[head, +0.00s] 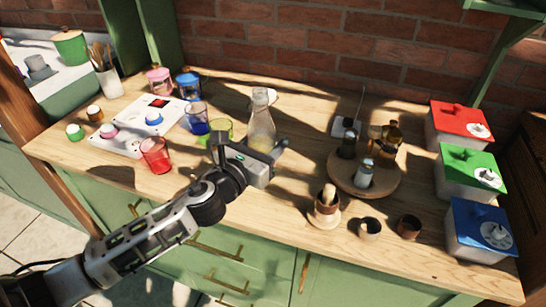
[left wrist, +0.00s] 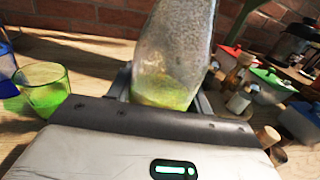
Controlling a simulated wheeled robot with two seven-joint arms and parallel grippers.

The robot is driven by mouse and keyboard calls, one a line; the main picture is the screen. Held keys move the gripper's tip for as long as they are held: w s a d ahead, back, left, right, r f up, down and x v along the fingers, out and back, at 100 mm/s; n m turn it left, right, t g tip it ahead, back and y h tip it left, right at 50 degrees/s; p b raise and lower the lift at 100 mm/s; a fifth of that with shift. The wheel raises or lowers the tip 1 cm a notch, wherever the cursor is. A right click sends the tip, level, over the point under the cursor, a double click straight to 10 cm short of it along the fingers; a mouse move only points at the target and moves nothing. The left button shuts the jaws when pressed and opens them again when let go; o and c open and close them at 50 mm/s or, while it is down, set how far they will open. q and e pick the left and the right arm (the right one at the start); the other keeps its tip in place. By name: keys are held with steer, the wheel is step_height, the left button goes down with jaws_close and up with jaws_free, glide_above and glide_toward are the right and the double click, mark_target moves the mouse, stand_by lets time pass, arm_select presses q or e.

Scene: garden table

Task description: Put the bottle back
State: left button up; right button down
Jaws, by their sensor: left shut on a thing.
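A clear glass bottle (head: 261,122) with a little yellow-green liquid stands near the middle of the wooden table, roughly upright. My left gripper (head: 262,155) is shut on the bottle, which also shows between its fingers in the left wrist view (left wrist: 175,60). The bottle's base is hidden by the gripper, so I cannot tell whether it touches the table. A green glass (head: 221,128) is just left of the bottle; it shows green at the bottom in the left wrist view (left wrist: 42,90). My right gripper is not in view.
A round wooden tray (head: 384,188) with small bottles stands to the right. Red (head: 156,155) and blue (head: 197,118) glasses stand left. Red, green and blue lidded boxes (head: 470,172) line the right edge. Small wooden cups (head: 370,229) stand in front of the tray. A brick wall is behind.

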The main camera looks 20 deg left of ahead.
arm_select(q)
steer(key=shift+w+d+f+b, duration=0.15)
steer(key=shift+w+f, duration=0.3)
steer(key=shift+f, duration=0.05)
steer(key=shift+w+d+f+b, duration=0.15)
steer(key=shift+w+f, duration=0.3)
steer(key=shift+f, duration=0.05)
steer(key=f, duration=0.1)
steer(key=f+b, duration=0.1)
steer(key=f, duration=0.1)
steer(key=shift+w+d+f, duration=0.1)
steer(key=shift+w+f, duration=0.05)
steer(key=shift+w, duration=0.05)
steer(key=shift+f, duration=0.1)
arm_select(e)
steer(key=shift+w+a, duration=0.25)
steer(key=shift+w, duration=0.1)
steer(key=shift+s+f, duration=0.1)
arm_select(q)
steer(key=shift+f+b, duration=0.15)
steer(key=shift+b, duration=0.15)
steer(key=o, duration=1.4)
steer(key=shift+f, duration=0.1)
steer(key=shift+c, duration=0.2)
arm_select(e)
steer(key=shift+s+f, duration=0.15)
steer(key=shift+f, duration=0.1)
